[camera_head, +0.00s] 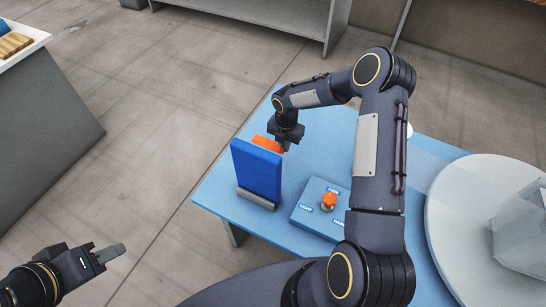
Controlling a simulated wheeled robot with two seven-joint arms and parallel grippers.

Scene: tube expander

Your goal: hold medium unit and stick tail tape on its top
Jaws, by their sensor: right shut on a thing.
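A blue upright panel (256,171) stands in a grey holder (256,199) on the light blue table. My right gripper (284,143) points down just behind it, shut on an orange piece (267,144) that is partly hidden by the panel's top edge. I cannot tell whether the orange piece touches the panel. Neither the medium unit nor the tail tape can be named for certain. My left gripper (112,253) is off the table at the lower left, with nothing visible in it; its jaw gap is not clear.
A low blue box (306,221) with an orange knob (329,200) and white labels sits on the table (225,192), right of the panel. A round grey-white surface (456,205) with a translucent faceted object (522,230) is at the right. A grey counter (50,115) stands at the left.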

